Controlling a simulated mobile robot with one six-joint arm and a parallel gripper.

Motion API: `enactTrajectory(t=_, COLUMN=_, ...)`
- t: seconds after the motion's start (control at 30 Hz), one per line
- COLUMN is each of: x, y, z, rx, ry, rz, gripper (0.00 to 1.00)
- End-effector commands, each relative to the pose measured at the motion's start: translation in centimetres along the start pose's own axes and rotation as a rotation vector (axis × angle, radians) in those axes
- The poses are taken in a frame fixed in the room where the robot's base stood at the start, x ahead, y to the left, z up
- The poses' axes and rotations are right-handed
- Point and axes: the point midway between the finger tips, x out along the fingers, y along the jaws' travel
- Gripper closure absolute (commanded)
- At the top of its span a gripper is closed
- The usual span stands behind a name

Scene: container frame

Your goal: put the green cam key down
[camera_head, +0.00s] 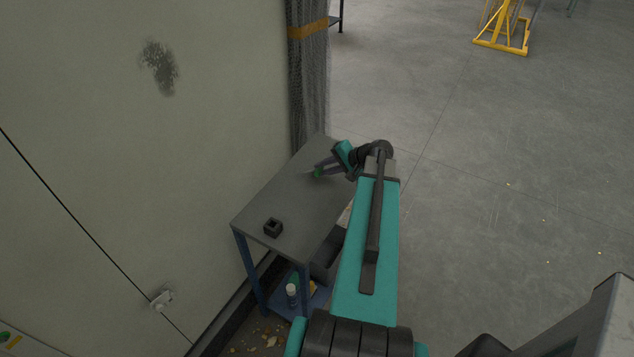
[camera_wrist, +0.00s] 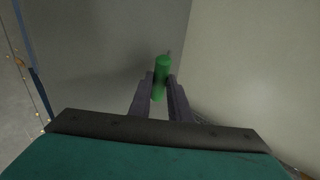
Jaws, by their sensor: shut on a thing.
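The green cam key (camera_wrist: 161,72) is held between the two fingers of my gripper (camera_wrist: 159,88) in the wrist view. Its upper end sticks out past the fingertips, and part of it is hidden between the fingers. In the head view, my gripper (camera_head: 318,171) is over the far part of the grey table top, and only a small bit of the green cam key (camera_head: 316,174) shows. I cannot tell from these views whether the key touches the table.
The grey table (camera_head: 258,205) stands beside a pale wall panel (camera_head: 150,190). A small black square block (camera_head: 273,228) with a hollow sits at its near end. The table top between block and gripper is clear. A white bottle (camera_head: 291,290) stands on the lower shelf. A dark mesh column (camera_head: 308,80) rises behind.

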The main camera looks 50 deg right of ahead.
Motion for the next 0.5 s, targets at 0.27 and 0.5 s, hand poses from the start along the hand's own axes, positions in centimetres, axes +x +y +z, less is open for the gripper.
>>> enactTrajectory(t=0.27, x=0.51, y=0.53, z=0.02, rx=0.0, ry=0.0, rz=0.0, gripper=1.0)
enactTrajectory(t=0.5, x=0.52, y=0.52, z=0.05, rx=-0.001, ry=-0.001, rz=0.0, gripper=0.81)
